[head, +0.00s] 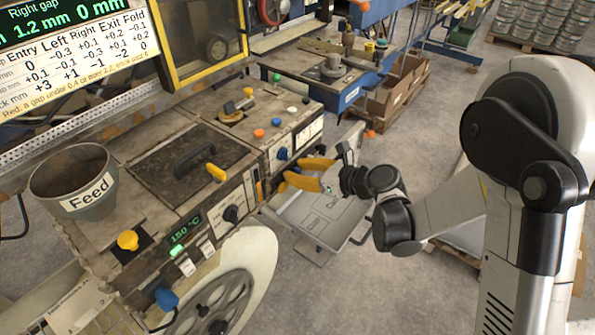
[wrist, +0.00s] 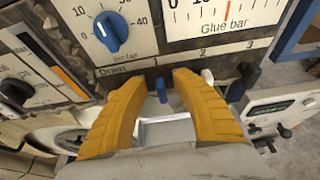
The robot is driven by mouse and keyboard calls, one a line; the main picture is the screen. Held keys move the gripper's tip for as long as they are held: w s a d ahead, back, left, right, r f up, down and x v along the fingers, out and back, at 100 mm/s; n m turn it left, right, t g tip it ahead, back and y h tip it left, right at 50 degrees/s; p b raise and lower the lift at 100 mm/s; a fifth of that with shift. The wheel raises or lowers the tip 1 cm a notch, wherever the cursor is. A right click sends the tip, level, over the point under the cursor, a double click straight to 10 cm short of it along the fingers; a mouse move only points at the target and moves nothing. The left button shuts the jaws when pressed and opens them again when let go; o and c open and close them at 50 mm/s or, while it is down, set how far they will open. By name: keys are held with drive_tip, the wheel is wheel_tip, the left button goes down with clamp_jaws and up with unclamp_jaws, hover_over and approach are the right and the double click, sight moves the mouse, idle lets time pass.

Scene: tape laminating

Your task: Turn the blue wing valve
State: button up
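In the wrist view a small blue wing valve (wrist: 160,89) hangs below the panel, in the row marked Drain with numbers. It shows in the gap between the two yellow fingers of my gripper (wrist: 157,78). The fingers are open and apart, with nothing held between them; I cannot tell whether either touches the valve. A larger blue dial knob (wrist: 111,31) sits on the panel above and to the left. In the head view my gripper (head: 293,169) is in front of the machine's right end, and the small valve cannot be made out there.
A pale valve (wrist: 207,77) and a black valve (wrist: 244,80) are right of the blue one. A grey tray (head: 325,215) lies below my gripper. In the head view a feed cup (head: 78,192) and an orange-yellow knob (head: 128,240) are on the machine's left.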

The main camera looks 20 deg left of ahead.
clamp_jaws()
drive_tip(key=shift+d+m, duration=0.1)
drive_tip(key=shift+m, duration=0.2)
drive_tip(key=shift+w+f+m+g+y+b, duration=0.2)
drive_tip(key=shift+m+g+y+b, duration=0.3)
drive_tip(key=shift+m+g+b, duration=0.55)
drive_tip(key=shift+w+d+f+m+g+y+b, duration=0.1)
drive_tip(key=shift+m+g+y+b, duration=0.55)
drive_tip(key=shift+m, duration=1.15)
drive_tip(key=shift+w+f+m+g+y+b, duration=0.25)
drive_tip(key=shift+m+y+b, duration=0.6)
drive_tip(key=shift+m, duration=0.9)
drive_tip(key=shift+d+m+g+y+b, duration=0.1)
drive_tip(key=shift+m+g+y+b, duration=0.6)
drive_tip(key=shift+m, duration=1.1)
